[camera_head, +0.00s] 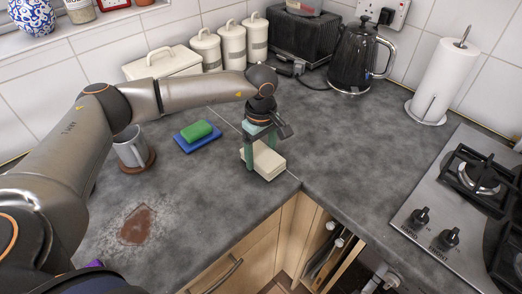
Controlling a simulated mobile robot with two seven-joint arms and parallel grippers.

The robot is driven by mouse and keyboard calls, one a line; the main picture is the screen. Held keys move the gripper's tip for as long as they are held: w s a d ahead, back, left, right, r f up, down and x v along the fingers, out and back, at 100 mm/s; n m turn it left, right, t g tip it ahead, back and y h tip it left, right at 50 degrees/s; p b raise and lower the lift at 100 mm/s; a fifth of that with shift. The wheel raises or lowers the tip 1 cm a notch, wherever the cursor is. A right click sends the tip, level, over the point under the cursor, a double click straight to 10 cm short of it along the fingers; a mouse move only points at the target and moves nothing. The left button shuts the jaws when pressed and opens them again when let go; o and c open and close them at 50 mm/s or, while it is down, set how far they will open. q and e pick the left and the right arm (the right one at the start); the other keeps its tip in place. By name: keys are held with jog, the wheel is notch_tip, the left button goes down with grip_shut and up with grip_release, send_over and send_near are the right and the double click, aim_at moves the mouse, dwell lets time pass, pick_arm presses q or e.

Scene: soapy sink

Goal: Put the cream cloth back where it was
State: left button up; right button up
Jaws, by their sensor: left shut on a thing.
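The cream cloth (267,162) is a folded, flat stack near the inner corner of the grey worktop. My left gripper (257,154) reaches down over it from above, its fingers shut on the cloth. The fingers and wrist hide part of the cloth's far side. I cannot tell whether the cloth rests fully on the worktop or is slightly above it. My right gripper is not in view.
A green sponge (196,131) lies on a blue cloth (212,139) left of the gripper. A mug (131,151) stands on a brown coaster. A reddish-brown stain (138,225) marks the front worktop. A kettle (354,60), paper towel roll (446,75) and hob (452,205) stand right. Worktop between is clear.

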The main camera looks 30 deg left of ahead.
aim_at(261, 153)
pick_arm(q)
jog(key=shift+f, duration=0.1)
jog(key=shift+f, duration=0.15)
jog(key=o, duration=1)
jog(key=shift+r, duration=0.45)
notch_tip(261, 153, up, 12)
jog(key=shift+f+b, duration=0.2)
jog(key=shift+b, duration=0.6)
